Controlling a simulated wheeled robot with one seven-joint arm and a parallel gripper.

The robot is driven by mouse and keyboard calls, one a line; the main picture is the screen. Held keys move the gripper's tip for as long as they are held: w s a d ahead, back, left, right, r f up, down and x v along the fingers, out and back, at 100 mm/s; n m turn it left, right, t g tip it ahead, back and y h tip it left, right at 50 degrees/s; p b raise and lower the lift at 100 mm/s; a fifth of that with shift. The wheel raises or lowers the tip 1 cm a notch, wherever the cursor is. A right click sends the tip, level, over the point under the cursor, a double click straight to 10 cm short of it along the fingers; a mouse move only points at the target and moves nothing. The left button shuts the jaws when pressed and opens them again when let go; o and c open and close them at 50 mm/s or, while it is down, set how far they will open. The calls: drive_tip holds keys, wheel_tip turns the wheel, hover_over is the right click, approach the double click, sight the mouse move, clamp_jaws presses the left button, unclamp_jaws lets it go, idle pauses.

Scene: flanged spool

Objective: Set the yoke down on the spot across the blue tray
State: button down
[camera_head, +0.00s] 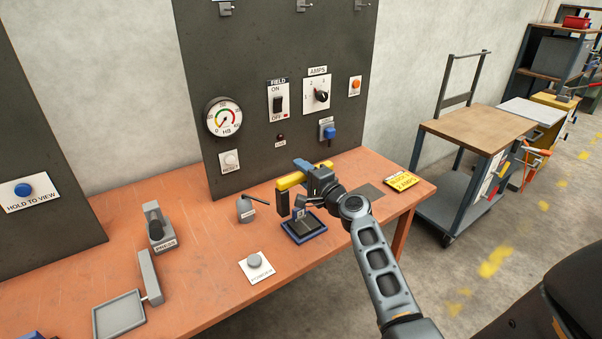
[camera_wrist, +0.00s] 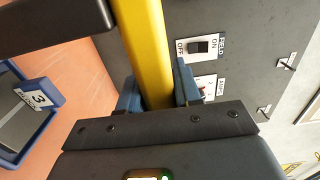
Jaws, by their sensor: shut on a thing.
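The yoke (camera_head: 291,181) is a yellow bar with a dark leg hanging from its near left end. My gripper (camera_head: 311,174) is shut on the bar and holds it above the bench. In the wrist view, the yellow bar of the yoke (camera_wrist: 146,45) runs between the two blue fingers of my gripper (camera_wrist: 157,88). The blue tray (camera_head: 288,238) lies below and has a dark inside. A corner of the blue tray (camera_wrist: 30,144) shows at left in the wrist view, with a tag marked 3. My gripper hides the yoke's other end in part.
A dark upright panel (camera_head: 240,75) with a gauge and switches stands behind the bench (camera_head: 200,235). A grey handled part (camera_head: 246,208) stands left of the tray, and a white-plated knob (camera_head: 256,266) in front.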

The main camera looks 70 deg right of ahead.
drive_tip(key=shift+f+b, duration=4.55)
drive_tip(key=shift+f, duration=0.15)
drive_tip(key=shift+d+f+b, duration=0.1)
drive_tip(key=shift+f+b, duration=0.35)
drive_tip(key=shift+b, duration=0.05)
drive_tip(key=c, duration=0.7)
unclamp_jaws()
drive_tip(key=shift+f, duration=0.1)
drive_tip(key=shift+f, duration=0.1)
